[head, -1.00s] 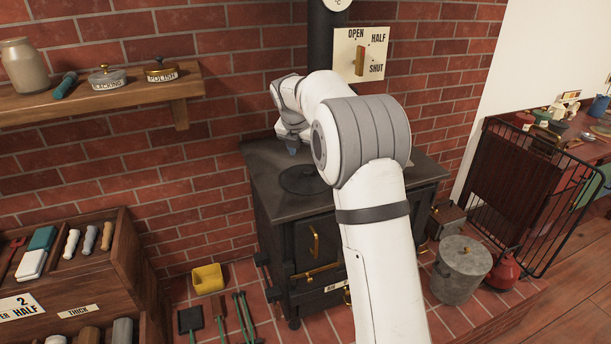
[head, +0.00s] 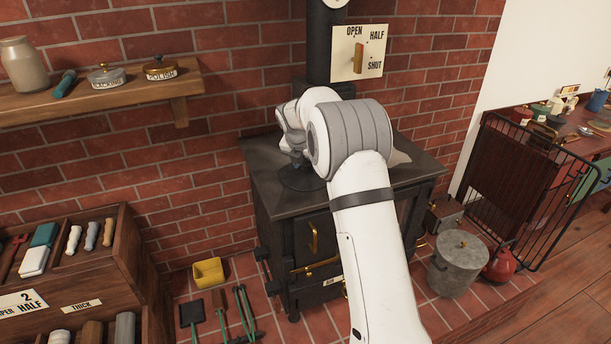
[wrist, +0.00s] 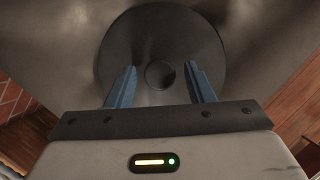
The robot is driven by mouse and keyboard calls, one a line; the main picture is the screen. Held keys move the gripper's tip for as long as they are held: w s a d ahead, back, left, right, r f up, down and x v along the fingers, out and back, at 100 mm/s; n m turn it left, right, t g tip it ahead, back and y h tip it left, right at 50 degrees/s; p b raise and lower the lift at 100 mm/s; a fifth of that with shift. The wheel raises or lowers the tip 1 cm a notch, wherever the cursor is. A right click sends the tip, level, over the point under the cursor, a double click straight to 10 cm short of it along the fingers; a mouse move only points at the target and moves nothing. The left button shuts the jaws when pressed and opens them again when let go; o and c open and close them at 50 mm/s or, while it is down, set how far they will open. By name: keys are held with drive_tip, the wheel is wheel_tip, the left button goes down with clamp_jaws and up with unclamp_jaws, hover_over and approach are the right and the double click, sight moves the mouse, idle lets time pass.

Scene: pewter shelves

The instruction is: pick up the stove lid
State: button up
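The stove lid is a dark round disc with a small round knob in its middle, set on the stove top. It fills the upper middle of the wrist view (wrist: 160,35), and its edge shows below my gripper in the head view (head: 300,181). My gripper (wrist: 158,78) is open, its two blue fingers apart on either side of the knob. In the wrist view nothing is clasped between them. I cannot tell whether the fingertips touch the lid. In the head view my own arm hides most of the fingers.
The black stove (head: 285,205) stands against the brick wall, its flue pipe (head: 330,50) rising behind my arm. A wooden shelf (head: 100,100) with jars and tins is at upper left. A grey lidded pot (head: 455,268) and a red kettle (head: 500,265) stand on the right.

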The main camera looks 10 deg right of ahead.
clamp_jaws()
idle(0.3)
drive_tip(key=shift+r, duration=0.15)
